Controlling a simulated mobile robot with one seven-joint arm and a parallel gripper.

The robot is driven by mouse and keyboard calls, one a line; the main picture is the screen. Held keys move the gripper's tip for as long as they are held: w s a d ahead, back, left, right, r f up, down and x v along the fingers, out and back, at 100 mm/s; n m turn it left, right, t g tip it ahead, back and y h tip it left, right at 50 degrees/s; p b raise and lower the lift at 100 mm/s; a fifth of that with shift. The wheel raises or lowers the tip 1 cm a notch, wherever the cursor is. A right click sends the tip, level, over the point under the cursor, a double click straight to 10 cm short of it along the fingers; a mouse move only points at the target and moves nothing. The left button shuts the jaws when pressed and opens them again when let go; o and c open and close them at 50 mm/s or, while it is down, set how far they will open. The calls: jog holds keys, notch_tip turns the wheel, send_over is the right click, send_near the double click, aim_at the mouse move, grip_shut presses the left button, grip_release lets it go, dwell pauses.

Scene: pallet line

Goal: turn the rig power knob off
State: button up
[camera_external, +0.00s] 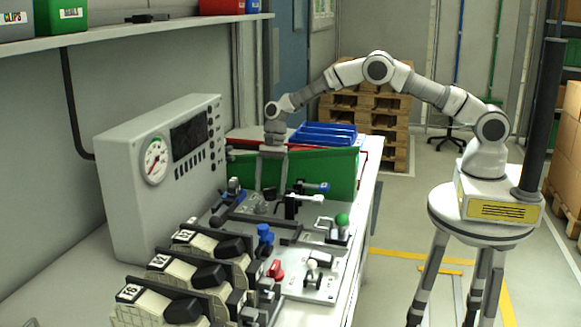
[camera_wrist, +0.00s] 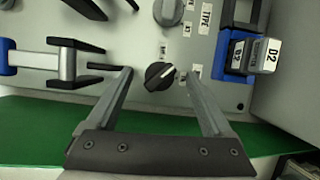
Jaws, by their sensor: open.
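A small black rotary knob (camera_wrist: 160,76) with a white pointer line sits on the grey panel (camera_wrist: 130,15) in the wrist view. A small label beside it is too blurred to read, so I cannot confirm that it is the rig power knob. My gripper (camera_wrist: 158,74) is open, with one fingertip on each side of the knob; I cannot tell whether they touch it. In the external view my gripper (camera_external: 270,186) points down over the far part of the bench rig, in front of the green bin (camera_external: 325,168). The knob is too small to pick out there.
A larger grey knob (camera_wrist: 168,11) is above the black one. A blue-framed block marked D2 (camera_wrist: 263,55) is to the right, and a blue-ended lever clamp (camera_wrist: 65,62) to the left. A gauge box (camera_external: 118,190) stands left of my gripper; several clamps and handles crowd the bench.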

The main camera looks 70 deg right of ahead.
jog(key=v, duration=1.8)
jog(key=s+r+n+t+h, duration=0.1)
jog(key=s+r+n, duration=0.4)
jog(key=s+r, duration=0.6)
jog(key=shift+s+r+t+h, duration=0.35)
jog(key=shift+r+t, duration=0.15)
jog(key=shift+r, duration=0.3)
jog(key=w+a+f+n+t+h+p, duration=0.15)
jog(key=w+a+f+n+h, duration=0.35)
jog(key=a+f, duration=0.8)
jog(key=shift+m+h, duration=0.55)
jog(key=shift+m, duration=0.05)
jog(key=x, duration=1.2)
jog(key=w+x, duration=0.1)
jog(key=x, duration=0.5)
jog(key=shift+r, duration=0.2)
